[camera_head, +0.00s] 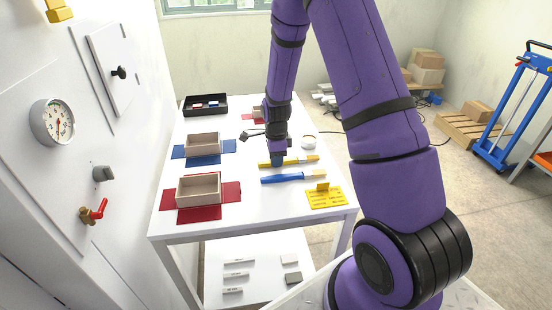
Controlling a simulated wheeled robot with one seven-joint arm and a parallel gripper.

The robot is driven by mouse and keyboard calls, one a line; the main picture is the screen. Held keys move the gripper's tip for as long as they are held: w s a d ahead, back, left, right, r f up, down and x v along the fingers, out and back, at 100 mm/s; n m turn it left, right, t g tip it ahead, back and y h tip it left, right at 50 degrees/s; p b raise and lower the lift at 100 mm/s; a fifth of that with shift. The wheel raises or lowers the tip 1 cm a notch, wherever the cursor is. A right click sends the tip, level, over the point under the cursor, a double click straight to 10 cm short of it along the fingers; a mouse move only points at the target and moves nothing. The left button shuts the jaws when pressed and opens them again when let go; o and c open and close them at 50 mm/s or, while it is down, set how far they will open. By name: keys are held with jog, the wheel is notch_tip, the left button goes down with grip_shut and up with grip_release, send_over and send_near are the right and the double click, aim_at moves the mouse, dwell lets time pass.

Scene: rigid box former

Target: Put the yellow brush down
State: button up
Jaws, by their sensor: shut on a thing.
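The yellow brush (300,160) lies level at the right of the white table (250,219), its long body running left to right. My gripper (277,160) is at the middle of the yellow brush, pointing down and shut on it. The brush is at or very close to the tabletop; I cannot tell whether it touches. The gripper hides the brush's middle part. A blue brush (290,178) lies on the table just in front of the yellow one, roughly parallel to it.
Boxes on red (232,192) and blue (180,152) cross-shaped sheets stand on the left. A black tray (205,112) is at the back left. Bare tabletop lies around the front middle.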

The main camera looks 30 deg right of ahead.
jog(key=o, duration=0.9)
jog(key=shift+f, duration=0.1)
jog(key=s+a+r+n+t, duration=0.1)
jog(key=s+r+n, duration=0.1)
jog(key=r, duration=0.8)
jog(key=s+a+r+n, duration=0.2)
jog(key=r+n, duration=0.1)
jog(key=r, duration=0.8)
jog(key=s+a+r+n+t, duration=0.1)
jog(key=s+a+r+n, duration=0.1)
jog(key=s+r+n, duration=0.3)
jog(key=s+a+r+n+t, duration=0.1)
jog(key=s+r+n, duration=0.4)
jog(key=s, duration=0.6)
jog(key=s+a+r+n+t, duration=0.2)
jog(key=s+r+n, duration=0.4)
jog(key=s, duration=0.3)
jog(key=shift+a+n, duration=0.75)
jog(key=shift+n, duration=0.05)
jog(key=shift+w, duration=0.1)
